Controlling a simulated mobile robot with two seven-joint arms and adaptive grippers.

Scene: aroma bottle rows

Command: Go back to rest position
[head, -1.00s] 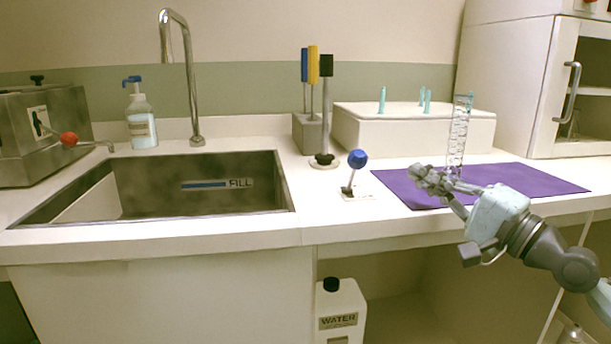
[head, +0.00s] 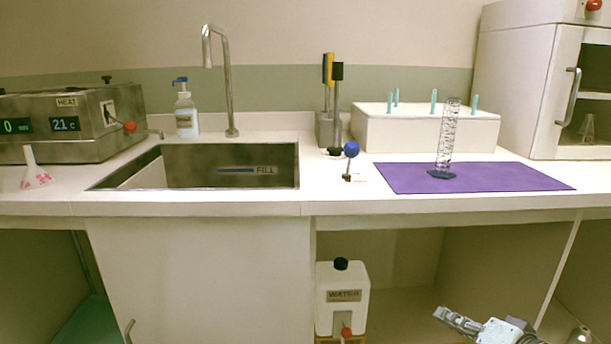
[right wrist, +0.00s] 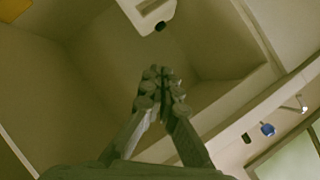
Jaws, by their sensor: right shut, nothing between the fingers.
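My right gripper (head: 458,320) is low at the bottom right of the head view, below the counter and in front of the open space under it. In the right wrist view its fingers (right wrist: 160,78) are together and hold nothing. A tall clear graduated cylinder (head: 446,140) with a dark base stands upright on the purple mat (head: 520,178), well above and apart from the gripper. My left gripper is not in view.
The counter front edge (head: 400,206) runs above my right gripper. A white water container (head: 342,290) stands in the space below, left of the gripper. A sink (head: 215,175), a blue-knobbed lever (head: 351,150) and a white rack (head: 425,132) are on the counter.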

